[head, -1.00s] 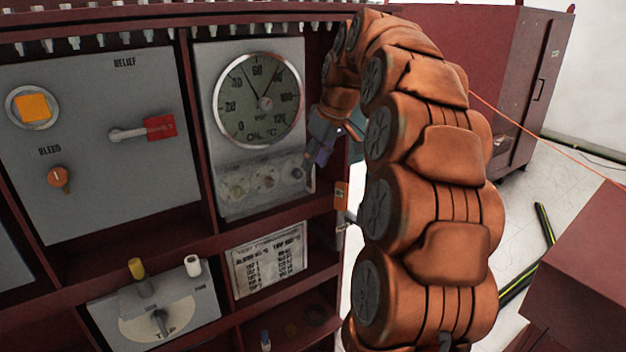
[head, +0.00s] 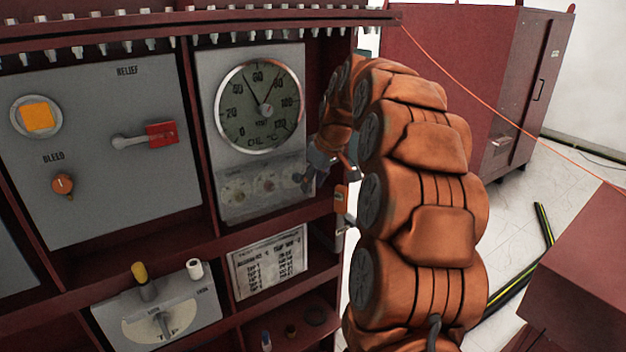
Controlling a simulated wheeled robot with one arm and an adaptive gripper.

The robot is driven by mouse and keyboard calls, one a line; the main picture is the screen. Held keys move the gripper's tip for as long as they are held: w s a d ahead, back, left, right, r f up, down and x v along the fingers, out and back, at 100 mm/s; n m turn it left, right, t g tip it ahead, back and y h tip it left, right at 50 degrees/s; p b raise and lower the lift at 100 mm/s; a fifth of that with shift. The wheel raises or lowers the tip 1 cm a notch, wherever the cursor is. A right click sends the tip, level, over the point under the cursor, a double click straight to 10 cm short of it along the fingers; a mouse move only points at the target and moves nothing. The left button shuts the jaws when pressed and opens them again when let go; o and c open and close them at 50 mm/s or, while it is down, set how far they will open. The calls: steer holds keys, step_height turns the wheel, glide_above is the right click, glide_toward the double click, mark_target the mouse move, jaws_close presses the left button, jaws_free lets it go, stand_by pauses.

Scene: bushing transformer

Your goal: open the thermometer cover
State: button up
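The thermometer (head: 260,105) is a round oil-temperature dial with a metal rim on a grey panel. Below it is a cover (head: 262,188), a translucent plate with several round knobs showing dimly behind it. It looks closed. My gripper (head: 304,182) is at the right edge of this cover, small and dark in the head view. Whether its fingers touch the cover, or are open or shut, I cannot tell. My orange arm arches up from the lower right and hides part of the cabinet's right edge.
On the left panel are a yellow button (head: 38,118), a red-handled relief lever (head: 160,134) and an orange bleed knob (head: 62,184). Below are a tap panel (head: 160,308) and a label plate (head: 268,262). A dark red cabinet (head: 465,85) stands behind at right.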

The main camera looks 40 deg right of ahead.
steer(key=shift+f, duration=0.1)
jaws_close()
stand_by(0.3)
stand_by(0.4)
